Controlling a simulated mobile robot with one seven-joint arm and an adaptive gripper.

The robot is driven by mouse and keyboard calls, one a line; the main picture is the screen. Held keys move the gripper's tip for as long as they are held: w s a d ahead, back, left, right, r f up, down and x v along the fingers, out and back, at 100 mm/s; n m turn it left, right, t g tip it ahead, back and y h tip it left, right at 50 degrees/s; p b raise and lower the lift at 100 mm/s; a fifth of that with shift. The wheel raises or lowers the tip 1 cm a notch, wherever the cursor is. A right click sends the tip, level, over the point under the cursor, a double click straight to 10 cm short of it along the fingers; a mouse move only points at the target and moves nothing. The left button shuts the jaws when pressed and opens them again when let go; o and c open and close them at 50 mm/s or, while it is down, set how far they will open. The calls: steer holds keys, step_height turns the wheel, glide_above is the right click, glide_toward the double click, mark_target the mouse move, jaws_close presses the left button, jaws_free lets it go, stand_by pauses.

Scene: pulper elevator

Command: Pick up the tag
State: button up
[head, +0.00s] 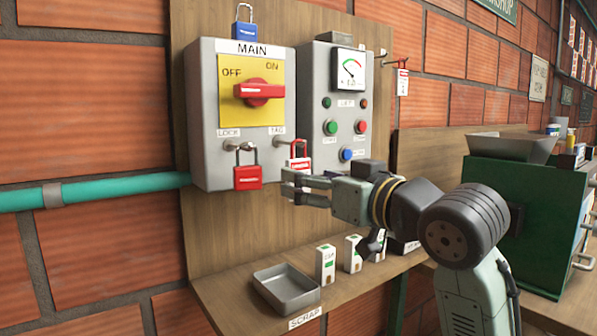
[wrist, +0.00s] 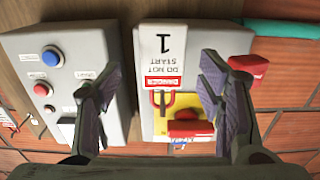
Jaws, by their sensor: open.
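The tag (head: 299,164) is white with a red DANGER band.
A red padlock (head: 247,178) hangs just left of the tag. The control box (head: 320,110) stands close on the right. Another tag (head: 402,83) hangs farther right. Below, a shelf holds a scrap tray (head: 286,305) and several small white boxes (head: 325,264).

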mark_target(298, 169)
steer(key=x, duration=0.3)
steer(key=shift+w+a+r+p, duration=0.1)
steer(key=shift+w+a+p, duration=0.15)
steer(key=shift+p, duration=0.15)
steer(key=shift+s, duration=0.1)
steer(key=c, duration=1.2)
steer(key=shift+r, duration=0.1)
